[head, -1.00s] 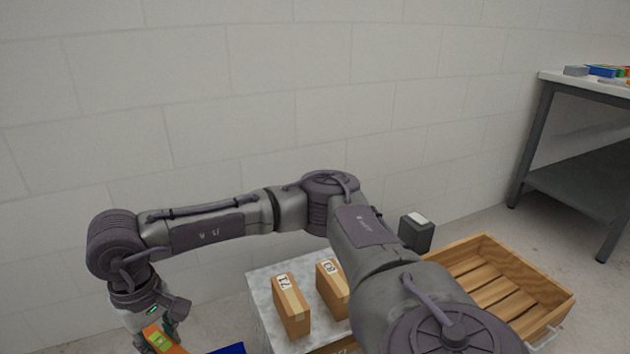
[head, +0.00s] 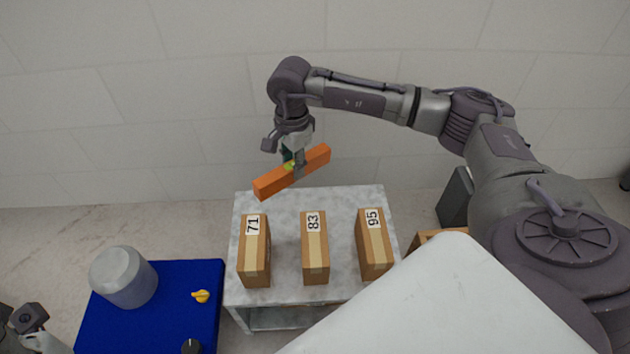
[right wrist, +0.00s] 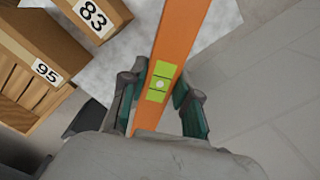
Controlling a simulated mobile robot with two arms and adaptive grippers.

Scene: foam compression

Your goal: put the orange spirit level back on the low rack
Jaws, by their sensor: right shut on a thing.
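The orange spirit level (head: 270,187), with its yellow-green vial, is held in my right gripper (head: 297,164). It hangs slanted in the head view, by the back edge of a low rack (head: 342,196) with a grey marbled top. It looks clear of the rack top. In the right wrist view the level (right wrist: 180,40) runs lengthwise between the fingers of my right gripper (right wrist: 160,100), which are shut on it around the vial. Part of my left gripper (head: 28,318) shows at the lower left edge; its fingers cannot be made out.
Cardboard boxes 71 (head: 254,255), 83 (head: 315,255) and 95 (head: 374,245) stand on the rack. A blue surface (head: 180,275) at left bears a grey round container (head: 123,275) and a small yellow piece (head: 201,297). A wooden crate (head: 425,238) is partly hidden at right.

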